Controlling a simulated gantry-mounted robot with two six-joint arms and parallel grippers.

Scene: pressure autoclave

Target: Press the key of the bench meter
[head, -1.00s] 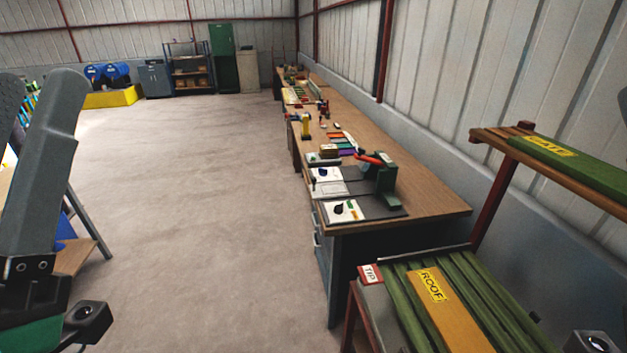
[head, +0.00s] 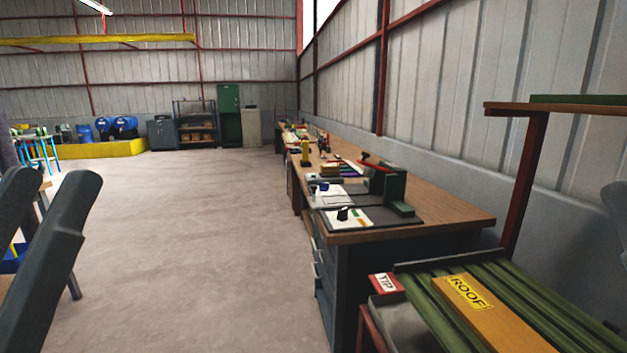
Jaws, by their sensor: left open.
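Two low white-topped units sit on the near end of the long wooden bench. The nearer unit (head: 358,222) has a black knob and small coloured marks; the farther one (head: 332,201) has a blue-black knob. I cannot tell which is the bench meter, and no key can be made out at this distance. My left gripper (head: 57,184) is open and empty, its two dark fingers upright at the left edge, far from the bench. A grey sliver at the right edge may be part of my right gripper (head: 614,206); its jaws cannot be read.
A rack with green slats (head: 532,305) and a board marked ROOF (head: 470,296) fills the lower right. The concrete floor (head: 210,230) left of the bench is clear.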

